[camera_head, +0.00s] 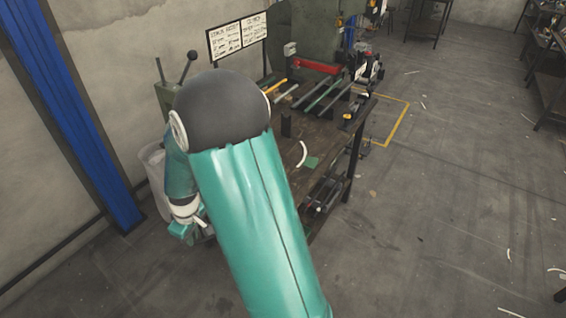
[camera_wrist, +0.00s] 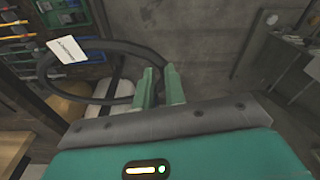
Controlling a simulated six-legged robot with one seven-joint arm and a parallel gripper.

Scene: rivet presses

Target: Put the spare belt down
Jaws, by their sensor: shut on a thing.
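The spare belt (camera_wrist: 110,44) is a black loop in the wrist view, with a white printed tag (camera_wrist: 67,49) on its left part. My gripper (camera_wrist: 160,72) has its two green fingers shut on the belt at the loop's right end. The loop hangs out to the left of the fingers. In the head view my teal arm fills the middle, and the belt cannot be made out there.
A workbench (camera_head: 331,140) with tools and rods stands behind my arm in the head view, below a green press (camera_head: 310,30). A pale bin (camera_head: 155,165) stands by the wall. A blue post (camera_head: 75,110) is at left. The floor at right is mostly open, with scraps.

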